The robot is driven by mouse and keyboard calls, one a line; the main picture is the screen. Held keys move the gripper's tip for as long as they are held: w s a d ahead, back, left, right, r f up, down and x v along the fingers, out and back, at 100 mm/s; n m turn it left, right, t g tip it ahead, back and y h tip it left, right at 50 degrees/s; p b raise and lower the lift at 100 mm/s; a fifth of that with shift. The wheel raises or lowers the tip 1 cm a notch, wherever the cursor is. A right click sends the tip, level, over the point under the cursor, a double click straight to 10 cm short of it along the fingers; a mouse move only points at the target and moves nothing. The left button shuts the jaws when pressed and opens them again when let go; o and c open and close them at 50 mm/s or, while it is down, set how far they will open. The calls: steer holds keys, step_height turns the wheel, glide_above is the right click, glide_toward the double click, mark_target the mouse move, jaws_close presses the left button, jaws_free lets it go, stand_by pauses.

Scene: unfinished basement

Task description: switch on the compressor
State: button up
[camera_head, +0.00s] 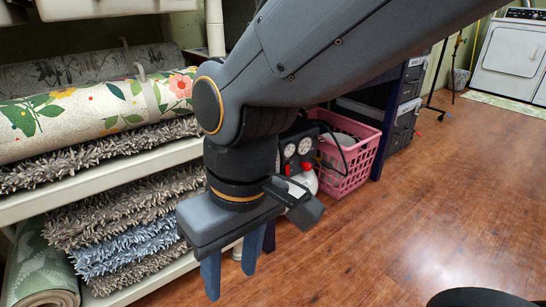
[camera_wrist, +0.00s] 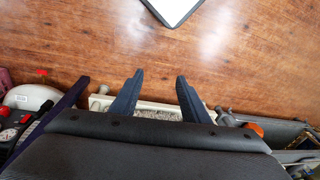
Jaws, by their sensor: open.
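The compressor (camera_head: 298,150) stands on the floor behind my arm, between the shelf and a pink basket. Its dark panel with two round gauges and red parts shows, with a bit of white tank below; my wrist hides much of it. In the wrist view the compressor's white tank (camera_wrist: 30,97) is at the left edge, with a red knob above it and the gauge panel below. I cannot make out a switch. My gripper (camera_head: 231,285) points down, open and empty, in front of the compressor and beside the shelf. Its fingers (camera_wrist: 159,74) are apart over bare floor.
A white shelf (camera_head: 95,185) with rolled and folded rugs stands close on the left. The pink basket (camera_head: 352,165) is right of the compressor, beside dark stacked drawers (camera_head: 405,115). A white appliance (camera_head: 512,60) is at the far right.

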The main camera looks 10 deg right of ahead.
steer(key=shift+w, duration=0.3)
steer(key=c, duration=0.3)
steer(key=shift+t, duration=0.5)
steer(key=w, duration=0.4)
steer(key=shift+w+f, duration=0.3)
steer(key=shift+f, duration=0.05)
jaws_close()
steer(key=w+d+f+n+t+p, duration=0.1)
steer(key=w+d+f+n+t, duration=0.2)
steer(key=w, duration=1.1)
steer(key=w+d+f+t, duration=0.2)
steer(key=w+d, duration=0.3)
steer(key=w, duration=0.8)
steer(key=w+d+f+n+t, duration=0.2)
steer(key=w+d+f+n, duration=0.15)
steer(key=w+d, duration=0.35)
steer(key=w+d+f+n+t, duration=0.2)
steer(key=w+d+f, duration=0.3)
steer(key=w, duration=0.4)
steer(key=d+f+n+t+y+p, duration=0.1)
steer(key=d+f+n+t+y, duration=0.3)
steer(key=f, duration=0.9)
steer(key=shift+s+d+f+n+y, duration=0.15)
steer(key=shift+d+n+y, duration=1.15)
steer(key=shift+d+n, duration=1.3)
steer(key=shift+d+m, duration=0.4)
steer(key=shift+m, duration=0.05)
